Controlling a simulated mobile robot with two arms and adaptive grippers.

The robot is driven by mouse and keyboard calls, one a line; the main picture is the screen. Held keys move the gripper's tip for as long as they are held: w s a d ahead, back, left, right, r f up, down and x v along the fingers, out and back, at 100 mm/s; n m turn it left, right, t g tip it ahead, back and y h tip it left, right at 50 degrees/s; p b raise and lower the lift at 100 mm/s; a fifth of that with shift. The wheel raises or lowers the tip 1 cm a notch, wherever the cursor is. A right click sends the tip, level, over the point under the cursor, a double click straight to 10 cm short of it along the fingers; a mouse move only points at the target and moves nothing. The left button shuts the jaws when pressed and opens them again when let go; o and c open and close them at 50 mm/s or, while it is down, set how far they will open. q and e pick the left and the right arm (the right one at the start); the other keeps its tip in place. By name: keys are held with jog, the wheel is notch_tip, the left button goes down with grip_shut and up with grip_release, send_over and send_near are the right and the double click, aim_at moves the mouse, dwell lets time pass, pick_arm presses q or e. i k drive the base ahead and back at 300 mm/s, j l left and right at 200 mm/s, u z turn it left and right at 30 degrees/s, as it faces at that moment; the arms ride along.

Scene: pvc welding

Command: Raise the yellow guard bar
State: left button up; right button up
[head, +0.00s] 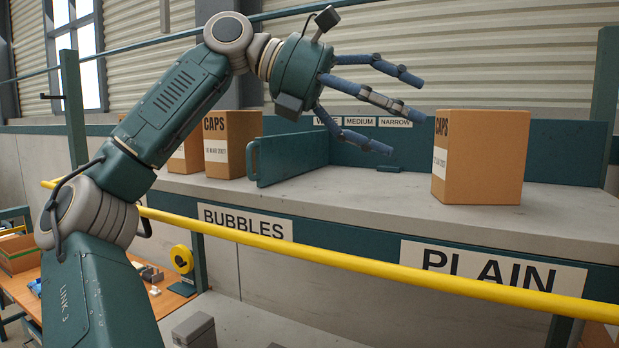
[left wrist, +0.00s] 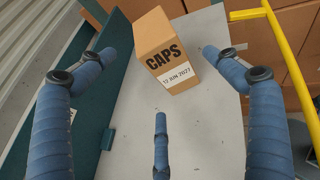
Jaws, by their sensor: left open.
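The yellow guard bar (head: 350,257) runs along the front of the shelf, sloping from the left down to the right edge in the head view. It stands in front of the BUBBLES and PLAIN labels. It also shows at the upper right in the left wrist view (left wrist: 290,62). My left gripper (head: 410,114) is open and empty, with its blue fingers spread. It is above the shelf, behind and above the bar, and does not touch it. The fingers point toward a CAPS box, and they show in the left wrist view too (left wrist: 160,75). My right gripper is not in view.
The CAPS box (head: 484,160) stands on the grey shelf (head: 350,198), just beyond the left fingers; it also shows in the left wrist view (left wrist: 168,48). More boxes (head: 232,140) stand at left. A green divider (head: 290,158) stands between. Bare shelf lies in the middle.

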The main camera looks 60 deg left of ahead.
aim_at(589, 311)
jog(key=k+l, duration=1.15)
jog(key=k, duration=0.1)
